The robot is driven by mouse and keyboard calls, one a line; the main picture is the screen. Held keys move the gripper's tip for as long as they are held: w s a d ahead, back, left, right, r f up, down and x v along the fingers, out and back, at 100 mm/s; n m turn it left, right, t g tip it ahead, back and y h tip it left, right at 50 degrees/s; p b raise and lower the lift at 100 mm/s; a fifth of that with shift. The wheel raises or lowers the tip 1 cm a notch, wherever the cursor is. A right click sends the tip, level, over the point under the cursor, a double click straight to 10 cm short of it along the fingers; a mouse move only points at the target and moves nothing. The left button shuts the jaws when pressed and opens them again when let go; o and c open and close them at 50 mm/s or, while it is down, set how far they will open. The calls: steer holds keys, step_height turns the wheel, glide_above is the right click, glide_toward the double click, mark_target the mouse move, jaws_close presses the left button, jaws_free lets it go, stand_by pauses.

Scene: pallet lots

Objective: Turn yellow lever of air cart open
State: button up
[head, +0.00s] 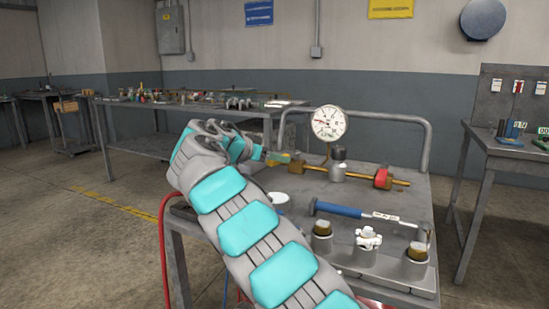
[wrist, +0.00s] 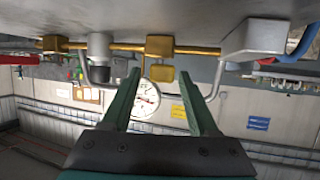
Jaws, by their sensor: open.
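The air cart (head: 395,225) stands in front of me, with a brass pipe (head: 345,176) along its top. A small yellow piece that looks like the lever (head: 279,158) shows at the left end of the pipe, partly behind my gripper (head: 266,156). In the wrist view, a brass valve body (wrist: 160,45) sits on the pipe with the yellow lever (wrist: 161,76) beside it. My gripper (wrist: 160,76) is open, its two fingers on either side of the lever with gaps visible. Whether either finger touches it I cannot tell.
A round gauge (head: 329,123) rises above the pipe, and a red handle (head: 381,177) is at its right. A grey rail (head: 427,140) borders the cart's back. A cluttered bench (head: 140,104) stands behind.

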steer(key=v, duration=0.8)
steer(key=shift+f, duration=0.1)
